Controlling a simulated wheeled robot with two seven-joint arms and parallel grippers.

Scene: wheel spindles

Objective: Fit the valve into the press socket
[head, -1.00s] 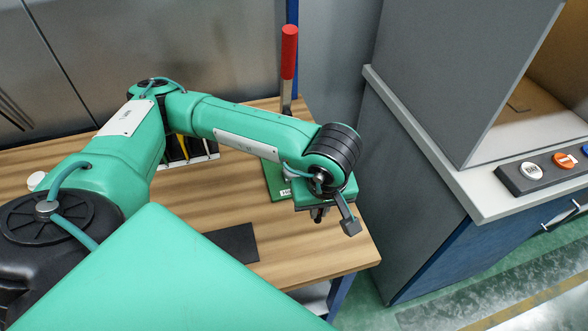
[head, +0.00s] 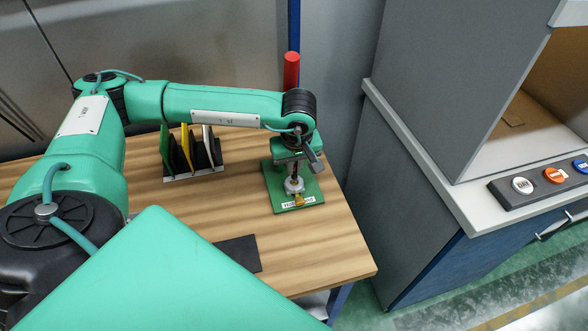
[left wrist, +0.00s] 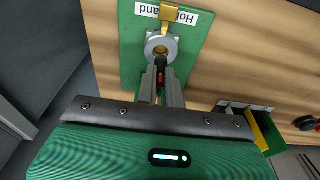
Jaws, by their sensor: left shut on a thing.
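The press is a green base plate (head: 272,190) at the table's right end, with a red-tipped lever (head: 291,70) standing behind. Its round grey metal socket (left wrist: 153,46) shows in the left wrist view, with a brass part (left wrist: 174,18) beyond it. My left gripper (left wrist: 161,84) is over the press, its fingers shut on a small dark and red piece, apparently the valve (left wrist: 161,66). The piece is at the near edge of the socket in that view; whether it touches or is inside I cannot tell. The gripper (head: 294,174) partly hides the press in the head view. My right gripper is out of view.
A rack (head: 192,174) with green, yellow and white plates stands left of the press. A dark mat (head: 240,253) lies near the table's front edge. A grey cabinet with a button panel (head: 540,186) is to the right. Bare wood (head: 320,240) lies before the press.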

